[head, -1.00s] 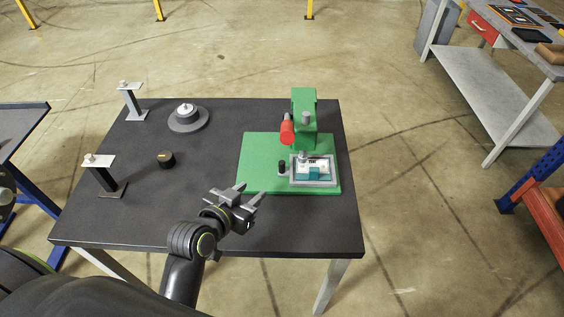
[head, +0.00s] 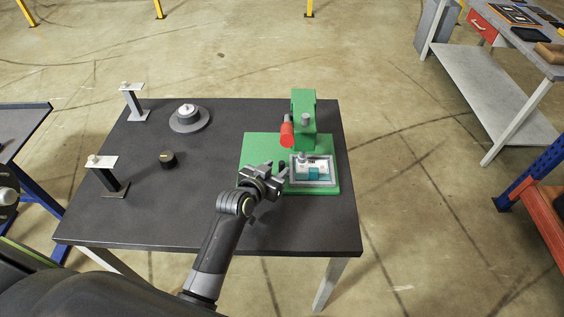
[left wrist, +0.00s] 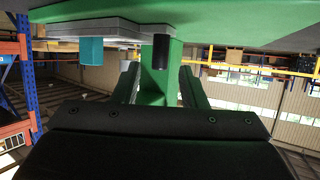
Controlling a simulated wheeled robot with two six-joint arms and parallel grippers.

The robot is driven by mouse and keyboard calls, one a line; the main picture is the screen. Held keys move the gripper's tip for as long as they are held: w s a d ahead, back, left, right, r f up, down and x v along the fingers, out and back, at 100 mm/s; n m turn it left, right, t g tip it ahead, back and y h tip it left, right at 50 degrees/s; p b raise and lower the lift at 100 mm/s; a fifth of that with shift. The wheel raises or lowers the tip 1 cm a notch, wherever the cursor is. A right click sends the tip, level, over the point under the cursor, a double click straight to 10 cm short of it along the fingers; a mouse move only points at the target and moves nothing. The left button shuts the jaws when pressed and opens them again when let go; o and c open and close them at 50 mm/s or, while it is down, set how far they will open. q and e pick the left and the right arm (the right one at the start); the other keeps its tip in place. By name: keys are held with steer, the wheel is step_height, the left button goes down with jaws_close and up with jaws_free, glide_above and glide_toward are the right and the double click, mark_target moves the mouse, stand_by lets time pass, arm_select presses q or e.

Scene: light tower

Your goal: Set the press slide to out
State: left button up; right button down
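The green press (head: 304,127) stands on a green base plate at the right of the dark table (head: 150,220). Its slide (head: 330,182) is a grey-framed tray with a white and teal piece in it. A small black knob (head: 282,164) stands at the tray's left side; it also shows in the left wrist view (left wrist: 161,52). My left gripper (head: 279,172) is open at the knob, which appears between its fingers in the left wrist view (left wrist: 160,85). I cannot tell whether the fingers touch it. My right gripper is not in view.
The press has a red cylinder (head: 287,134) on its left. A round grey stand (head: 189,118), a black knob-like piece (head: 168,160) and two small posts, one near (head: 110,180) and one far (head: 134,103), stand on the table's left. The table's front middle is clear.

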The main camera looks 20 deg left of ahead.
mark_target(280, 166)
arm_select(q)
steer(key=shift+x, duration=2.2)
jaws_close()
